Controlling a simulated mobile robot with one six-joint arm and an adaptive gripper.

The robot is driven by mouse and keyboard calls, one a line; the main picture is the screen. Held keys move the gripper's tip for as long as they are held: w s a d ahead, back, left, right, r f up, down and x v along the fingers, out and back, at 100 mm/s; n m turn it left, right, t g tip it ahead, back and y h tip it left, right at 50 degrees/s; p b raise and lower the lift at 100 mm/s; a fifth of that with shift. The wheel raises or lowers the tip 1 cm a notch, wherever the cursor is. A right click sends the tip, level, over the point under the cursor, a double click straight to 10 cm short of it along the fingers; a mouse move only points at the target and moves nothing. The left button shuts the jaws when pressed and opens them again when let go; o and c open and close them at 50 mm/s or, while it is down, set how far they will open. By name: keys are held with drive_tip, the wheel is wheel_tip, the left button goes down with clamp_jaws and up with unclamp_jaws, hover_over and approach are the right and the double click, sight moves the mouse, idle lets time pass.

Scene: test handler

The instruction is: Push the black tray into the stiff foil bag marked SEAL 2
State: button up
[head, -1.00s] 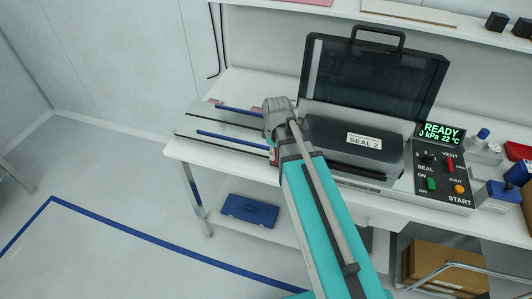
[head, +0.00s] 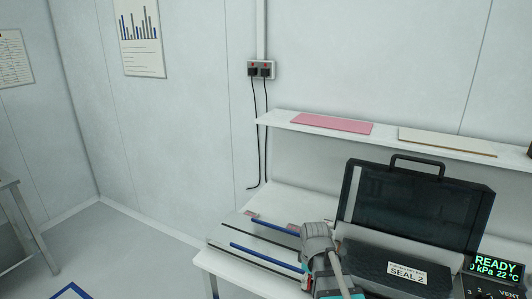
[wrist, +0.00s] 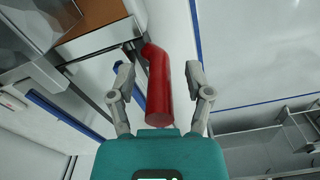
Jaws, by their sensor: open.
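The dark bag (head: 385,272) with a white SEAL 2 label lies in the open sealing machine at the lower right of the head view. My gripper (head: 318,246) is just left of it, at the right end of the blue-edged rails (head: 262,255). In the wrist view my gripper (wrist: 160,88) is open, one finger each side of a red, bent, rounded piece (wrist: 158,90). I cannot tell what that piece is or whether the fingers touch it. I cannot make out the black tray in either view. The bag's mouth is hidden.
The machine's dark lid (head: 415,208) stands open behind the bag, and its READY display (head: 496,268) is at right. A shelf (head: 275,119) with a pink sheet (head: 332,123) runs above the bench. Two cables hang from the wall socket (head: 261,69).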

drive_tip(key=s+d+m, duration=0.2)
drive_tip(key=s+m, duration=0.4)
drive_tip(key=m, duration=0.3)
drive_tip(key=shift+s, duration=0.2)
